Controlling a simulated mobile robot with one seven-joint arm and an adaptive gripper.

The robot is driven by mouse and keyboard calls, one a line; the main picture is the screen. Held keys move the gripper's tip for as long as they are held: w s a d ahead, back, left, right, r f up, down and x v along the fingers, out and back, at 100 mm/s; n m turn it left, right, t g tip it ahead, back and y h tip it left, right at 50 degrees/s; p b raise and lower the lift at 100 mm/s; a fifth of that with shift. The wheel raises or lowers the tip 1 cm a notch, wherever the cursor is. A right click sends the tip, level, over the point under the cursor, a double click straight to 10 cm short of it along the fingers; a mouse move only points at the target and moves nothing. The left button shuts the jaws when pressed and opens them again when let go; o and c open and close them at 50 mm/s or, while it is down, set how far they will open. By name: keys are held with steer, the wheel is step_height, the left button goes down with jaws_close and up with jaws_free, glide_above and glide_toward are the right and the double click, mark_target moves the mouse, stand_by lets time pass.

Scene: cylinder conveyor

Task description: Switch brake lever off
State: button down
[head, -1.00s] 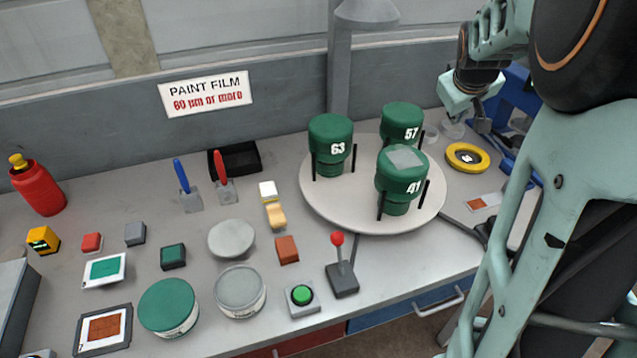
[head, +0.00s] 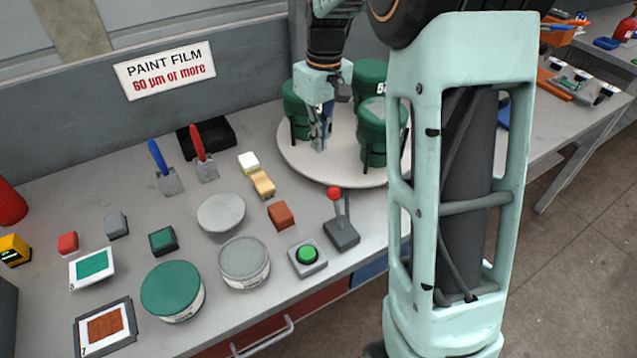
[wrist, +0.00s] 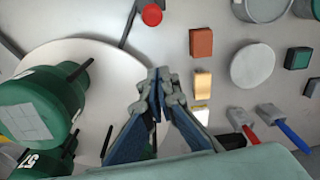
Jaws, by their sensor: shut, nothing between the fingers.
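The lever is a grey base with a black stick and a red knob (head: 334,194), near the table's front edge in the head view. Its red knob also shows at the top of the wrist view (wrist: 152,15). My gripper (head: 319,146) points down over the left part of the round white turntable, behind and left of the lever, apart from it. In the wrist view my gripper's fingertips (wrist: 160,78) are together with nothing between them. Green cylinders stand on the white turntable (head: 302,171); my gripper partly hides one of them.
A green push button (head: 307,257) stands left of the lever. A brown block (head: 281,215), a grey disc (head: 221,212) and paint cans lie further left. The green cylinders (head: 378,152) are tall obstacles beside my gripper. Bare table lies between turntable and brown block.

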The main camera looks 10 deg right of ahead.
steer(key=shift+s+a, duration=0.1)
steer(key=shift+a, duration=0.1)
steer(key=p, duration=0.2)
glide_above(338, 211)
steer(key=w+a, duration=0.2)
steer(key=w, duration=0.3)
step_height(338, 211, down, 9)
steer(key=shift+d+r, duration=0.1)
steer(key=shift+d, duration=0.05)
steer(key=shift+b, duration=0.5)
